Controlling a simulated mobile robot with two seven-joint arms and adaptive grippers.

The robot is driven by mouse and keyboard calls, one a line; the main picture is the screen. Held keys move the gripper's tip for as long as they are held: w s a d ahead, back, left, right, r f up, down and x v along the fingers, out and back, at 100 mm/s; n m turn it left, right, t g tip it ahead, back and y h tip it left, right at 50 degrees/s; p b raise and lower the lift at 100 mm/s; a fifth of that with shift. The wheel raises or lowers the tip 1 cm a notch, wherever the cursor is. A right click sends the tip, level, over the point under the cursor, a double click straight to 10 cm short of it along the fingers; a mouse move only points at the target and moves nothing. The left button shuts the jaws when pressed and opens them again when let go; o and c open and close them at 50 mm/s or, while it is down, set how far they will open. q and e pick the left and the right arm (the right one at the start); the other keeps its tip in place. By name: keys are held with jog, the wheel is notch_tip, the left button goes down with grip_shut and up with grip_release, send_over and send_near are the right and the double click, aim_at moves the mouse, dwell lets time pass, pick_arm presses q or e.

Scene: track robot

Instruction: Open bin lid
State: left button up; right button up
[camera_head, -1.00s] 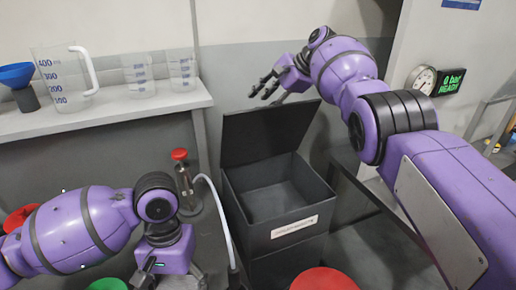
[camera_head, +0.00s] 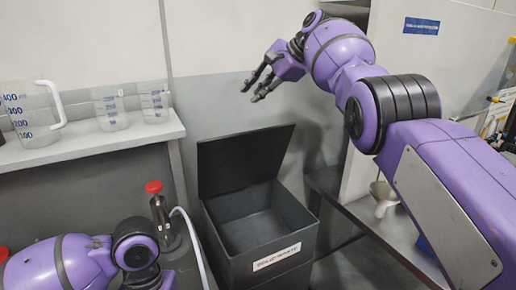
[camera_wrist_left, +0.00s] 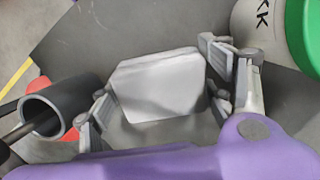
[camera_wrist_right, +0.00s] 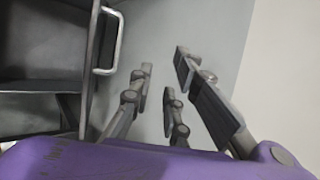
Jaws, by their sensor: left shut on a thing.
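The dark grey bin (camera_head: 262,225) stands in the middle of the head view with a white label on its front. Its lid (camera_head: 243,160) stands raised and tilted back at the rear, and the inside looks empty. My right gripper (camera_head: 257,88) is above the lid, apart from it, with fingers spread and empty. In the right wrist view the fingers (camera_wrist_right: 160,95) are open beside the bin (camera_wrist_right: 45,55), whose metal handle (camera_wrist_right: 112,42) shows. In the left wrist view my left gripper (camera_wrist_left: 160,95) is shut on a pale grey block (camera_wrist_left: 160,85). The left fingers are out of the head view.
A shelf (camera_head: 85,150) with clear measuring jugs (camera_head: 32,115) runs along the left wall. A red-topped pump (camera_head: 155,190) with a pale hose stands left of the bin. A bench (camera_head: 385,230) stands on the right. A green-lidded white container (camera_wrist_left: 275,30) is near my left gripper.

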jog(key=shift+s+d+r, duration=0.15)
jog(key=shift+s+r, duration=0.05)
jog(key=shift+s, duration=0.2)
jog(key=shift+w, duration=0.1)
jog(key=v, duration=1.2)
jog(key=shift+d+r, duration=0.1)
jog(key=shift+r, duration=0.05)
